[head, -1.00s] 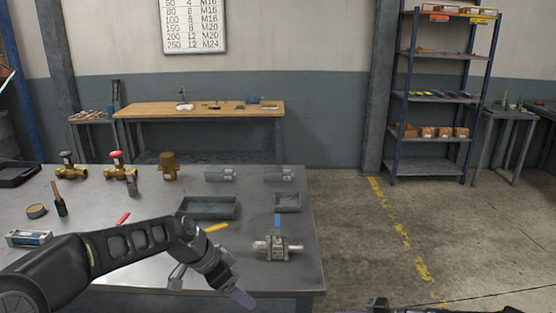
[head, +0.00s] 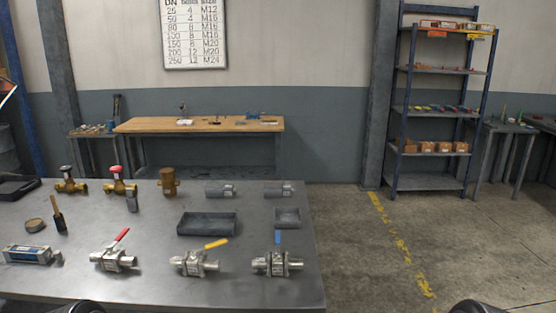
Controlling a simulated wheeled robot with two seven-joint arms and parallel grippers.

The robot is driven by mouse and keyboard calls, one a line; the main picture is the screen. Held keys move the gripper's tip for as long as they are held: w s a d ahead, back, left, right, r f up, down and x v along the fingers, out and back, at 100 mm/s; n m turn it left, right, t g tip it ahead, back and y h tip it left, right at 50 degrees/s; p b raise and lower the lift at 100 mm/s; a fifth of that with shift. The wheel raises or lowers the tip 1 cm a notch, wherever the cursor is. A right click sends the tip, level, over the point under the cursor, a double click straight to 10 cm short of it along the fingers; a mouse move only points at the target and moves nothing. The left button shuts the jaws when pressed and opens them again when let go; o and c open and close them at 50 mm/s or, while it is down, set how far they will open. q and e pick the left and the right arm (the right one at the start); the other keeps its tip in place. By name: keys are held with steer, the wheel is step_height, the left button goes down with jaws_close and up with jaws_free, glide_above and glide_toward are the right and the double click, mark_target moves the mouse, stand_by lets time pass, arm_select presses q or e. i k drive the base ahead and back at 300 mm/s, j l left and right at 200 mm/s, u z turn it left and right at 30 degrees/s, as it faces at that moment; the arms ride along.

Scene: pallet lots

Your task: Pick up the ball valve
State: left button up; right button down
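Three steel ball valves lie along the near part of the metal table (head: 150,292). One has a red handle (head: 112,258), one a yellow handle (head: 194,263), and one a blue handle (head: 276,263) near the table's right edge. The blue handle points up, while the red and yellow handles slant up to the right. All three valves are in full view and nothing touches them. Neither of my grippers shows; only dark rounded parts of my arms appear at the bottom edge, left and right.
Behind the valves are a larger dark tray (head: 207,236) and a smaller one (head: 288,225). Brass valves (head: 120,187), a brass fitting (head: 168,182) and grey cylinders (head: 220,190) stand at the back. A boxed instrument (head: 28,254) lies left. The floor right of the table is clear.

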mark_target(197, 264)
steer(key=i+j+u, duration=0.2)
steer(key=u, duration=0.15)
steer(key=i+j+u, duration=0.15)
steer(key=i+u, duration=0.15)
steer(key=i+j+u, duration=0.1)
steer(key=i+u, duration=0.25)
steer(key=k+z, duration=0.1)
steer(key=z, duration=1.25)
